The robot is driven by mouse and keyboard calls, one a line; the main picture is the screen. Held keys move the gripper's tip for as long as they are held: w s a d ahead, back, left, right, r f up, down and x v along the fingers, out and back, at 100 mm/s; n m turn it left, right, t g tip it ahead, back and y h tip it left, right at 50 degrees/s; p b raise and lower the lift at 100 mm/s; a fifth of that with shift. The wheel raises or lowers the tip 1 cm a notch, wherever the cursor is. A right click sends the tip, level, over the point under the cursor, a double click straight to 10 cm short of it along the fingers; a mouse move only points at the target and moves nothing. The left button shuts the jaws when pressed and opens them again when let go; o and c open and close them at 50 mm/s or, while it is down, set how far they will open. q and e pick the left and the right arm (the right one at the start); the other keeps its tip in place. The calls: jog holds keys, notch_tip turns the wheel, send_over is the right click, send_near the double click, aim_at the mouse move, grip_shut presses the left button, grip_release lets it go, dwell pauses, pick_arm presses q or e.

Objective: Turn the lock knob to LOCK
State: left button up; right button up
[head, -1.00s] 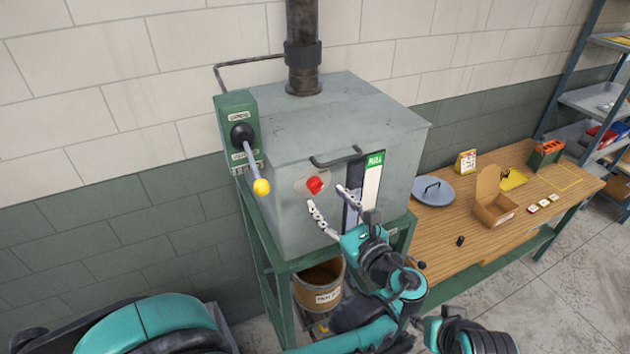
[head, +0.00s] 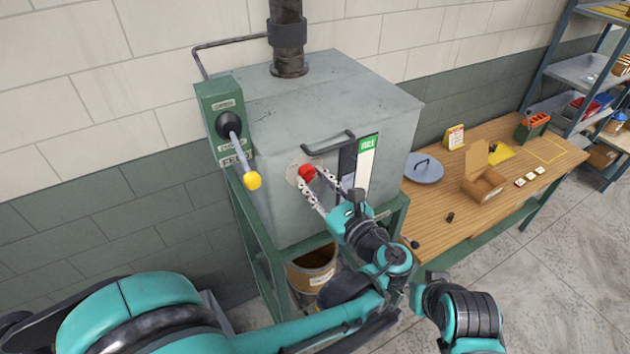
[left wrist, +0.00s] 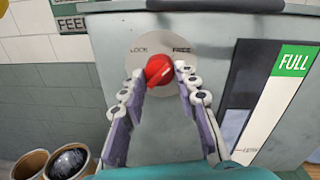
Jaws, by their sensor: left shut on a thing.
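The red lock knob (head: 306,172) sits on a round plate on the front of the grey machine box. In the left wrist view the knob (left wrist: 159,70) shows a light pointer line slanting up to the right, toward FREE; the word LOCK (left wrist: 139,50) is at upper left of the plate (left wrist: 160,44). My left gripper (head: 309,178) is at the knob with one finger on each side; in the left wrist view its fingertips (left wrist: 159,74) close on the knob. My right gripper cannot be made out in the head view.
A lever with a yellow knob (head: 252,180) stands out from the green panel left of the box. A black handle (head: 329,146) and a FULL gauge (head: 363,165) are near my fingers. A bucket (head: 313,265) is under the stand. A wooden bench (head: 435,220) stands to the right.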

pick_arm(q)
jog(key=shift+n, duration=0.3)
jog(key=n+b, duration=0.2)
jog(key=n, duration=0.1)
jog(key=n+b, duration=0.1)
jog(key=n, duration=0.3)
jog(key=shift+w+r+n, duration=0.1)
jog(key=shift+r+n, duration=0.05)
jog(key=shift+n, duration=0.25)
jog(key=n+b, duration=0.1)
jog(key=n, duration=0.3)
jog(key=shift+r+h+b, duration=0.15)
jog(key=shift+h+b, duration=0.2)
jog(key=shift+h, duration=0.05)
jog(key=n+b, duration=0.1)
jog(key=n, duration=0.3)
jog(key=shift+r+n, duration=0.1)
jog(key=shift+n, duration=0.2)
jog(key=shift+w, duration=0.1)
jog(key=o, duration=1.2)
jog(key=shift+a, duration=0.1)
jog(key=shift+c, duration=0.2)
jog(key=shift+w+a+h, duration=0.1)
jog(key=shift+w+h, duration=0.05)
jog(key=shift+h, duration=0.15)
